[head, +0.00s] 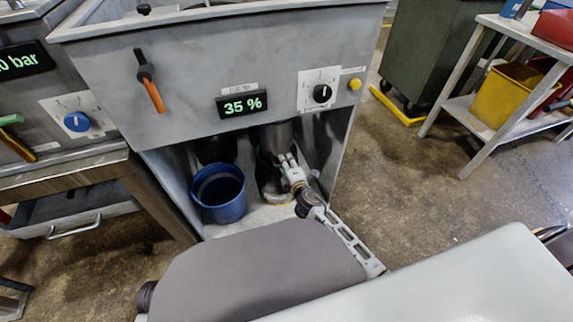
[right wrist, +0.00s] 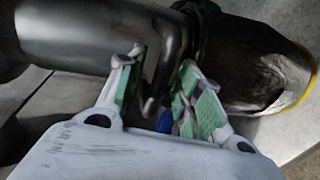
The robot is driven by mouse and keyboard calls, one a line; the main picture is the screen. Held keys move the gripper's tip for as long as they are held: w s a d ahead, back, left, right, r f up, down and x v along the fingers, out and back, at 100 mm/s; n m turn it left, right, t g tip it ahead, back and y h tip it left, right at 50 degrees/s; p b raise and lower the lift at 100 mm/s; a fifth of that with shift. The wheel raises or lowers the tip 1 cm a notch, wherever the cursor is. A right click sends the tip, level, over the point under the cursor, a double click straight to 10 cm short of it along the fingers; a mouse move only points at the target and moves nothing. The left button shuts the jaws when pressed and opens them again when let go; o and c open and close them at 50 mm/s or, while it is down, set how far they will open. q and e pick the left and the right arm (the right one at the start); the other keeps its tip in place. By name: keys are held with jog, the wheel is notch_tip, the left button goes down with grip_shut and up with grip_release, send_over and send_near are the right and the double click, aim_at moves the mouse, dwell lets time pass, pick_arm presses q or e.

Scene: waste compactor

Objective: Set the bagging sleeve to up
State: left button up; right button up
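The bagging sleeve is a grey metal cylinder (head: 277,136) under the compactor's front panel, inside the open bay. It also shows at the upper left of the right wrist view (right wrist: 70,32), with a hooked metal handle (right wrist: 151,106). A dark, shiny bag-like piece (right wrist: 240,62) with a yellow rim lies beyond it. My right gripper (head: 289,161) reaches into the bay beside the sleeve. In the right wrist view its fingers (right wrist: 160,72) are apart, with the handle between them; contact cannot be told. The gripper partly hides the sleeve's lower part. My left gripper is out of view.
A blue bucket (head: 218,192) stands left of the sleeve in the bay. The panel above holds an orange-handled lever (head: 152,90), a 35 % display (head: 243,104), a black knob (head: 322,93) and a yellow button (head: 355,84). The bay's right wall (head: 335,150) is close to my right arm.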

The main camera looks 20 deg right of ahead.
grip_shut()
jog(key=shift+r, duration=0.15)
dwell(0.4)
